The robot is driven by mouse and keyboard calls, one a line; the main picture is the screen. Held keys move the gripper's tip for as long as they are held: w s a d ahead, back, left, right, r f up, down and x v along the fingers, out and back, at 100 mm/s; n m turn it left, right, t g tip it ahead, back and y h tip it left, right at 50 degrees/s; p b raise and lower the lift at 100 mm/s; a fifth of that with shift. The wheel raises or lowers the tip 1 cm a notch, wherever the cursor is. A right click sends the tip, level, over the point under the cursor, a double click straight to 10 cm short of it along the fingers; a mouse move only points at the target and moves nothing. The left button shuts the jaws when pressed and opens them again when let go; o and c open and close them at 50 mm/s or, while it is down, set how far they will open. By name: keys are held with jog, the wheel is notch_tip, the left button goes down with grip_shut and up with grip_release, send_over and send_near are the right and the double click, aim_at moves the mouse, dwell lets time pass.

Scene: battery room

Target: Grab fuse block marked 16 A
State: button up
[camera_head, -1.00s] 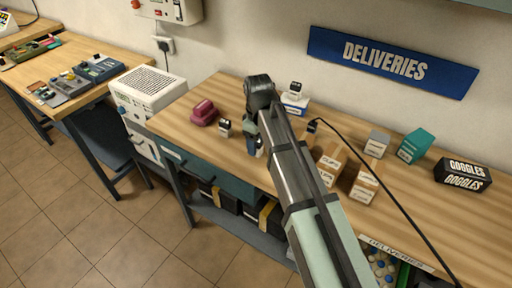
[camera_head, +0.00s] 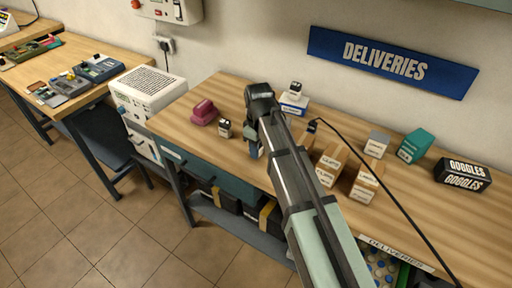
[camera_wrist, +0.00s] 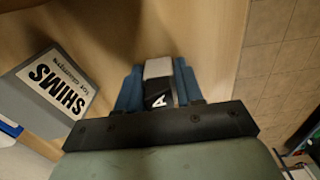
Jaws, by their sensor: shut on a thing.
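My gripper (camera_wrist: 159,88) has its blue fingers closed on both sides of a small block (camera_wrist: 158,68) with a pale grey top and a black face. A white letter "A" shows on that face; the number is hidden or cut off, so I cannot read the rating. In the head view my gripper (camera_head: 255,149) is low over the wooden bench near its front edge, and the held block is mostly hidden behind it. A similar small black block with a white label (camera_head: 225,128) stands left of the gripper. Another (camera_head: 295,88) stands on a blue-and-white box behind it.
A box marked SHIMS (camera_wrist: 57,88) is close to the gripper in the wrist view. Cardboard boxes (camera_head: 331,165), a teal box (camera_head: 415,145) and a black GOGGLES box (camera_head: 462,175) stand to the right. A magenta object (camera_head: 203,113) lies left. A black cable crosses the bench.

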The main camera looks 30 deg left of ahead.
jog(key=shift+c, duration=0.6)
